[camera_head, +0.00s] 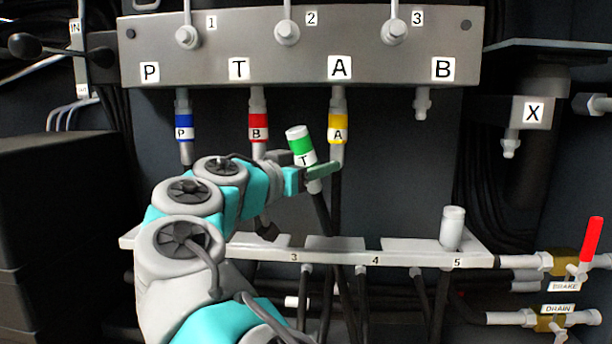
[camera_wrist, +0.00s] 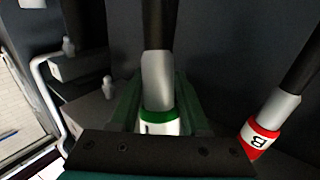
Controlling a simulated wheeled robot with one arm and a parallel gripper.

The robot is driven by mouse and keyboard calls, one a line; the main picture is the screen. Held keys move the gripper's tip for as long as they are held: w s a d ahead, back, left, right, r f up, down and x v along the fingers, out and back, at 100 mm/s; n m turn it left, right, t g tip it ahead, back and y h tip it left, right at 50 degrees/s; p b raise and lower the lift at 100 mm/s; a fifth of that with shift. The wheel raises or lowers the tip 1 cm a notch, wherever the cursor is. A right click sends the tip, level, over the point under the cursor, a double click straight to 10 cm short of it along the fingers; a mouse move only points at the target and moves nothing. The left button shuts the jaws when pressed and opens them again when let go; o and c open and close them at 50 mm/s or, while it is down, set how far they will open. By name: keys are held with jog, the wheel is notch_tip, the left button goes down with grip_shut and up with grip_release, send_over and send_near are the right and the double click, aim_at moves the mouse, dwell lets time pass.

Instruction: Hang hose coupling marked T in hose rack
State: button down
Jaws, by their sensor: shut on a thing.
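The hose coupling marked T (camera_head: 301,146) has a green band and a white top. It is tilted, top leaning left, with its black hose running down toward the rack. My gripper (camera_head: 318,172) is shut on it, in front of the manifold and above the hose rack. In the wrist view my gripper's green fingers (camera_wrist: 158,110) lie on both sides of the coupling's grey body (camera_wrist: 157,85). The hose rack (camera_head: 340,257) is a pale rail with slots labelled 3, 4 and 5 in view; my arm hides its left part.
The manifold (camera_head: 210,50) carries blue P (camera_head: 184,128), red B (camera_head: 258,127) under port T, and yellow A (camera_head: 338,129) close right of the held coupling. Port B (camera_head: 422,103) is bare. A pale cylinder (camera_head: 452,228) stands at slot 5. A red-handled valve (camera_head: 590,240) is at right.

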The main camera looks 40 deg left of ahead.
jog(key=shift+r+g+p, duration=0.2)
jog(key=shift+g+p, duration=0.2)
jog(key=shift+p, duration=0.1)
jog(key=shift+f+m+g+p, duration=0.1)
jog(key=shift+m+g+p, duration=0.5)
jog(key=shift+g+p, duration=0.85)
jog(key=shift+s+a, duration=0.25)
jog(key=shift+s, duration=0.25)
jog(key=shift+s+a+p, duration=0.3)
jog(key=shift+s+p, duration=0.2)
jog(key=shift+s, duration=0.1)
jog(key=shift+s, duration=0.1)
jog(key=shift+f, duration=0.15)
dwell(1.0)
jog(key=shift+f+b, duration=2.3)
jog(key=shift+b, duration=0.05)
jog(key=shift+f, duration=0.15)
